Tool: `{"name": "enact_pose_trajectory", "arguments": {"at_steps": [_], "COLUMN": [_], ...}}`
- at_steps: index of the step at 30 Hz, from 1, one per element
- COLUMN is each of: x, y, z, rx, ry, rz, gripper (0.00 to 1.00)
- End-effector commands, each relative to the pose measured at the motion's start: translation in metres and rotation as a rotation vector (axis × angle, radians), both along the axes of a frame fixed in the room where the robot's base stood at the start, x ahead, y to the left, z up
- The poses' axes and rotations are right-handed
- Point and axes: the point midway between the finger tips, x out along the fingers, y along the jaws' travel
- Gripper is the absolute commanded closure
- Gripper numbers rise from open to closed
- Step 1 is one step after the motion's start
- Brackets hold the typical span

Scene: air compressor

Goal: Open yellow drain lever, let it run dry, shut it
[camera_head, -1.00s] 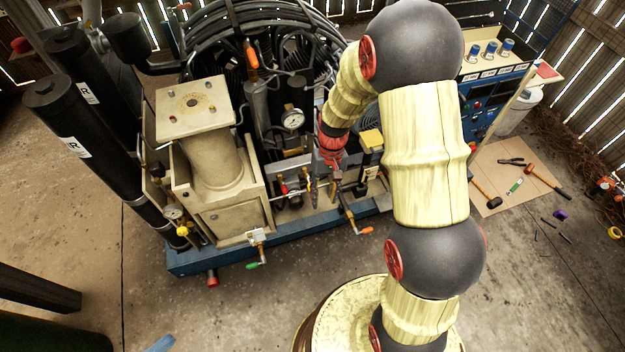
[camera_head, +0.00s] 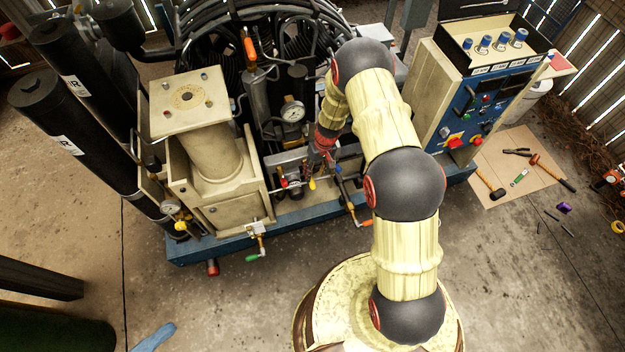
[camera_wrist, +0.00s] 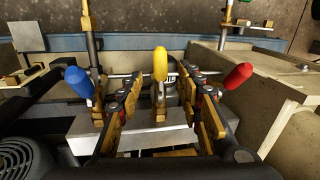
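The yellow drain lever (camera_wrist: 160,66) stands upright in the middle of the wrist view, on a small brass valve. In the head view its yellow tip (camera_head: 312,184) shows just below my gripper (camera_head: 318,156). In the wrist view my gripper (camera_wrist: 161,90) is open, one finger on each side of the yellow lever, with visible gaps to both. I cannot tell how far the lever lies beyond the fingertips. No flow from the drain can be made out.
A blue-handled lever (camera_wrist: 78,82) stands close to the left finger and a red-handled lever (camera_wrist: 238,76) close to the right. An orange-handled valve (camera_head: 364,224) and a green-handled valve (camera_head: 252,257) stick out in front. A beige housing (camera_wrist: 275,85) stands at the right.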

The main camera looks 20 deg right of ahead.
Motion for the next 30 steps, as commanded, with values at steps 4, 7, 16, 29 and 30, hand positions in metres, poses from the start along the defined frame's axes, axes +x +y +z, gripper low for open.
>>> {"name": "enact_pose_trajectory", "arguments": {"at_steps": [4,7,16,29,30], "x": [-0.001,-0.002,-0.001,-0.001,-0.001], "y": [0.004,0.007,0.011,0.011,0.011], "z": [-0.027,-0.041,-0.059,-0.058,-0.058], "rx": [0.0,0.001,0.0,0.0,0.0], "ry": [0.002,0.002,0.0,0.001,0.001], "rz": [-0.001,-0.002,-0.001,-0.002,-0.002], "gripper": [0.64,0.64,0.64,0.76,0.78]}}
